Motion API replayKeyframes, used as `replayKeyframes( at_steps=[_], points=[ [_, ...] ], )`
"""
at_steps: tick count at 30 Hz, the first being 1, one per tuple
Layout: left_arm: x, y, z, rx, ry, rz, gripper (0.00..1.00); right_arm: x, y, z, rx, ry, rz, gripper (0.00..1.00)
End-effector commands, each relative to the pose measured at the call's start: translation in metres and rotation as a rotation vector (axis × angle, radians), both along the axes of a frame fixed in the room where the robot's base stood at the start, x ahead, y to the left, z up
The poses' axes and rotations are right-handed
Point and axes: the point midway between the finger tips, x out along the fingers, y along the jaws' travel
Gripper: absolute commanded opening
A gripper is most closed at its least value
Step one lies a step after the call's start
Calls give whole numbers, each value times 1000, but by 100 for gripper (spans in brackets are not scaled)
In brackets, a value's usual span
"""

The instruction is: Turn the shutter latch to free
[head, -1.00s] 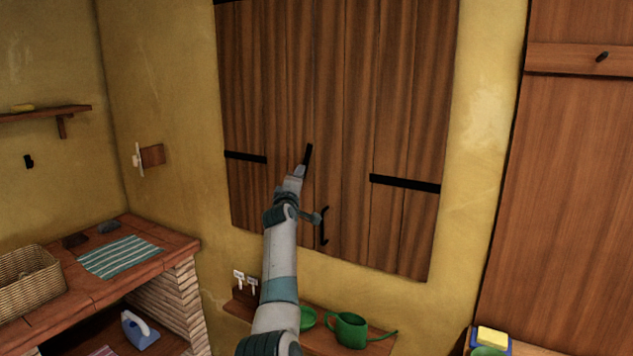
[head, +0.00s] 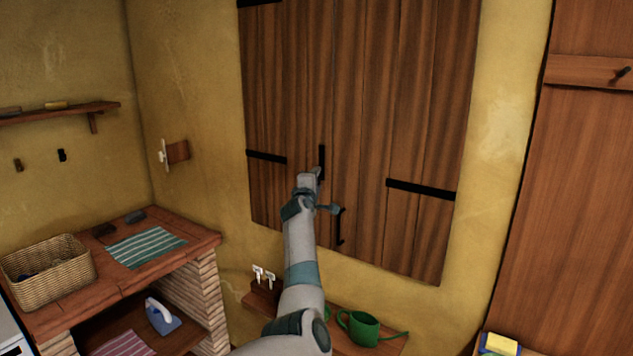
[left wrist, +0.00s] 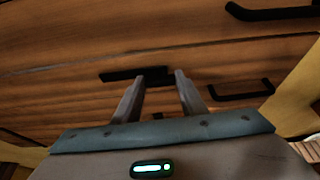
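The shutter latch (head: 322,160) is a short black bar on the brown wooden shutters (head: 365,110). It stands nearly upright, along the planks. My left gripper (head: 316,172) is at its lower end and hides part of it. In the left wrist view the latch (left wrist: 120,76) is a dark bar running sideways, with a thicker dark part between the fingertips. The left gripper's two fingers (left wrist: 160,76) stand apart; whether they touch the latch I cannot tell. A black pull handle (head: 341,228) is below right of the gripper. My right gripper is out of view.
Black hinge straps (head: 420,189) cross the shutters. Below is a shelf (head: 345,345) with a green watering can (head: 362,328). At the left a brick counter (head: 205,243) holds a basket (head: 50,275) and a striped cloth (head: 147,247). A wooden door (head: 575,200) is at the right.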

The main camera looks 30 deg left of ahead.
Motion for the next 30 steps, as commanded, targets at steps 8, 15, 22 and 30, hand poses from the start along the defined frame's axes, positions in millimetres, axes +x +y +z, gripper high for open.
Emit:
replayKeyframes(
  at_steps=[8,15,22,30],
  points=[
    [0,0,0,0,-1,1,56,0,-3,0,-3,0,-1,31],
    [-2,-1,0,0,-1,0,56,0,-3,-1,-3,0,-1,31],
    [-12,-5,-1,1,-3,0,56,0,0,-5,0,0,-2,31],
    [-38,-14,-1,1,-3,1,56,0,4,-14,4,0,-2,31]
  ],
)
